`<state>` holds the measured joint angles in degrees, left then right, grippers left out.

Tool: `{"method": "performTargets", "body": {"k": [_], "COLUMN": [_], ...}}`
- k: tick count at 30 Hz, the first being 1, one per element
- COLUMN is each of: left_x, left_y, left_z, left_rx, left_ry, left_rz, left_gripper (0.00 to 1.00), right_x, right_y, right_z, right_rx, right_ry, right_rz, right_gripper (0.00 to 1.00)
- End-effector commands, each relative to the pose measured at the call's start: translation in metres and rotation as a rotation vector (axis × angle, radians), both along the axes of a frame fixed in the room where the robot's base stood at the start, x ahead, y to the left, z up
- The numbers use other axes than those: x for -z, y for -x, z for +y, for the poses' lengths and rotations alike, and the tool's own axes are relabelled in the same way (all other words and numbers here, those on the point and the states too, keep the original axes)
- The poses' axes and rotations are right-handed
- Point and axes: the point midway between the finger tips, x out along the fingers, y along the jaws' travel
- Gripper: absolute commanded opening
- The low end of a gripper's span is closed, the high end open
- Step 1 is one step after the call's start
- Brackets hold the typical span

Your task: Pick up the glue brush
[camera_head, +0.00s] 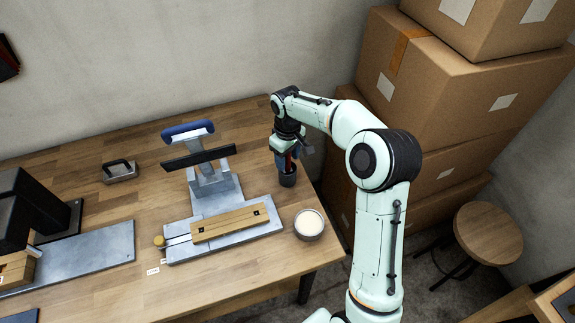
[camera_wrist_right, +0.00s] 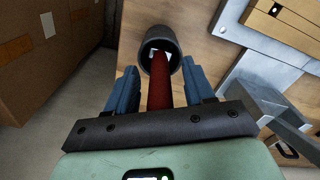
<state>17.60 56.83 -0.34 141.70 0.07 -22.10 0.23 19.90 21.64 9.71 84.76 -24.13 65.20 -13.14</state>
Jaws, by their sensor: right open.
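The glue brush shows as a dark red handle (camera_wrist_right: 159,85) standing up out of a dark round cup (camera_wrist_right: 150,42) in the right wrist view. Its lower end is hidden inside the cup. In the head view the cup (camera_head: 287,179) stands near the table's right edge, with a bit of the red handle (camera_head: 288,161) above it. My right gripper (camera_head: 285,158) is over the cup, pointing down. Its blue fingers (camera_wrist_right: 159,68) are open, one on each side of the handle, with small gaps visible. My left gripper is not in view.
A small round bowl of pale contents (camera_head: 309,224) stands in front of the cup. A metal press (camera_head: 213,185) with a wooden strip (camera_head: 230,222) is to the left. Cardboard boxes (camera_head: 440,90) are stacked beyond the table's right edge, near my arm.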

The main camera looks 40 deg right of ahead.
Motion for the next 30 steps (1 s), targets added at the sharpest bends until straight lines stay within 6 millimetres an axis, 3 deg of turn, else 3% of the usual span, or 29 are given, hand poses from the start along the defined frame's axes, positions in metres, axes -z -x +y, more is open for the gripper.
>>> {"method": "performTargets", "body": {"k": [2, 6, 7, 16, 20, 23, 30], "left_x": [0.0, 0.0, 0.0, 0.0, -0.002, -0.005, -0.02], "left_y": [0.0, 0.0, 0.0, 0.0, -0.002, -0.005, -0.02], "left_z": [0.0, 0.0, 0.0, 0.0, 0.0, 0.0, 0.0], "left_rx": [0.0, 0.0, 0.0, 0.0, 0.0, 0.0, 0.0], "left_ry": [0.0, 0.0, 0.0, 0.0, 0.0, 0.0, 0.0], "left_rz": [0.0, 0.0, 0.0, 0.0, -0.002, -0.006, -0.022], "left_gripper": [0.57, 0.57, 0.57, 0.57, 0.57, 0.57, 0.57], "right_x": [-0.001, -0.001, -0.001, -0.002, -0.013, -0.032, -0.101], "right_y": [0.0, 0.0, 0.0, 0.0, -0.001, -0.002, -0.003], "right_z": [0.0, 0.0, 0.0, 0.0, 0.0, 0.0, 0.0], "right_rx": [0.0, 0.0, 0.0, 0.0, 0.0, 0.0, -0.001], "right_ry": [0.0, 0.0, 0.0, 0.001, 0.001, 0.003, 0.001], "right_rz": [0.0, 0.0, 0.0, -0.001, -0.004, -0.008, -0.01], "right_gripper": [0.53, 0.07, 0.0, 0.0, 0.0, 0.0, 0.0]}}
